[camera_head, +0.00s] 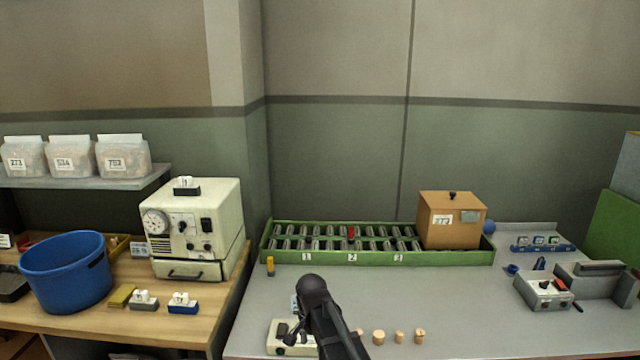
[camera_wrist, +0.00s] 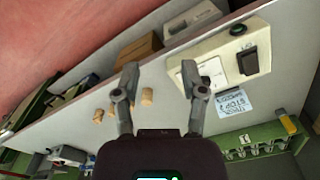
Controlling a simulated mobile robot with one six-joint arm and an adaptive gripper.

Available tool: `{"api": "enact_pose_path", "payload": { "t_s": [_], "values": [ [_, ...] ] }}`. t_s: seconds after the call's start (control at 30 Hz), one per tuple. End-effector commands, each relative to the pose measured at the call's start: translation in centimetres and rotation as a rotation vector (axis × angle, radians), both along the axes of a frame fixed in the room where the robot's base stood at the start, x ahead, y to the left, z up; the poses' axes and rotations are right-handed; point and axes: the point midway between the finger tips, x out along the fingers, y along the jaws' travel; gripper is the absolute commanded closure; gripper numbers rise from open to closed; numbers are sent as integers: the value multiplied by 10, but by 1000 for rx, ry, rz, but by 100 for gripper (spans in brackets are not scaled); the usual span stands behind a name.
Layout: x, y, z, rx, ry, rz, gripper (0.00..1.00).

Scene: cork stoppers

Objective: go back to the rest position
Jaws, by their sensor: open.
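Several cork stoppers (camera_head: 399,337) stand in a row near the front of the grey table, to the right of my dark arm. In the head view my arm partly covers this box (camera_head: 280,345), and the fingers cannot be made out.
A long green rack (camera_head: 380,258) with slots stands at the back, with a brown box (camera_head: 450,220) at its right end. A small control unit (camera_head: 545,292) is at right. A blue bucket (camera_head: 65,272) and a cream machine (camera_head: 197,228) stand on the wooden bench. The table's middle right is clear.

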Motion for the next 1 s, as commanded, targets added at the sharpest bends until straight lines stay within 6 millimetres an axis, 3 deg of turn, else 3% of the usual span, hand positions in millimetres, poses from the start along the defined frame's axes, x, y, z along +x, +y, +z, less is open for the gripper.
{"api": "enact_pose_path", "payload": {
  "t_s": [0.47,0.8,1.0],
  "values": [
    [-32,-64,-16,0,0,140,46],
    [-93,-150,-40,-1,0,372,46],
    [-122,-183,-49,-1,0,490,46]
  ]
}}
